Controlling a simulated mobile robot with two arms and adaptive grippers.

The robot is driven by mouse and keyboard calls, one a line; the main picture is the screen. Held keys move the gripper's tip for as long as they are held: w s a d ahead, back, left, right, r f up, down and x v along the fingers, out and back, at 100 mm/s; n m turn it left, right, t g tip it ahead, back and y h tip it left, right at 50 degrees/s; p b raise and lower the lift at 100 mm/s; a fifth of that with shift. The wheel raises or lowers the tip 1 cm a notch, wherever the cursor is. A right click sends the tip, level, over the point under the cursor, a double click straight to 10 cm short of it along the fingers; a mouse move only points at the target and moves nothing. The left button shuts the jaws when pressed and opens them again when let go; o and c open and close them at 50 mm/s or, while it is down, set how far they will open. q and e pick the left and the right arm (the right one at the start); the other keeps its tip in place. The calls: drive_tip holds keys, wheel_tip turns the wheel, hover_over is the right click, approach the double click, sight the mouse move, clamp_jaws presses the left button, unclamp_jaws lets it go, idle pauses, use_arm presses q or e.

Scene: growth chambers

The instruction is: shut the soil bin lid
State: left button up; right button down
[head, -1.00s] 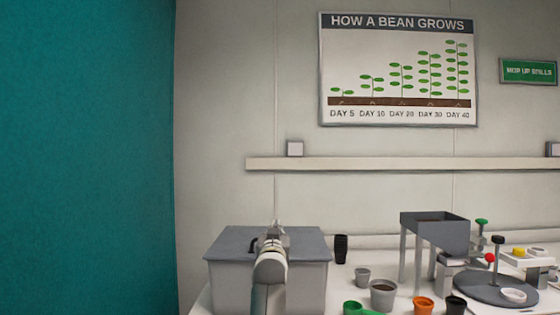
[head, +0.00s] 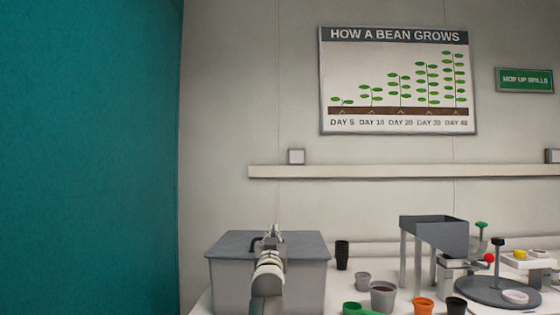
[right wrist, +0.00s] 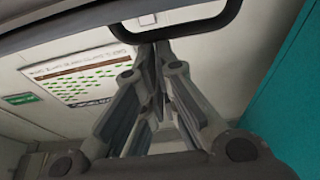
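The grey soil bin (head: 302,285) stands at the left end of the white bench in the head view. Its blue-grey lid (head: 225,245) lies flat across the top and looks shut. A black loop handle (head: 254,243) stands up from the lid. My right gripper (head: 274,237) is at the handle and hides part of it and of the lid. In the right wrist view my right gripper's fingers (right wrist: 158,50) come together at the bar of the handle (right wrist: 195,28) and look shut on it. My left gripper is not in view.
Black stacked pots (head: 342,255) stand just right of the bin. Grey pots (head: 383,297), an orange pot (head: 423,305) and a green one (head: 352,308) stand farther right. A grey hopper stand (head: 435,235) and a round turntable (head: 485,290) fill the right side. A teal panel (head: 90,160) rises at left.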

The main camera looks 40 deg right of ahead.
drive_tip(key=shift+w+a+f, duration=0.2)
drive_tip(key=shift+f, duration=0.5)
drive_tip(key=shift+s+a+f, duration=0.2)
drive_tip(key=shift+a+f, duration=0.05)
drive_tip(key=shift+a, duration=0.05)
drive_tip(key=r+v, duration=0.1)
drive_tip(key=v, duration=1)
drive_tip(key=shift+s+r, duration=0.3)
drive_tip(key=shift+s, duration=0.05)
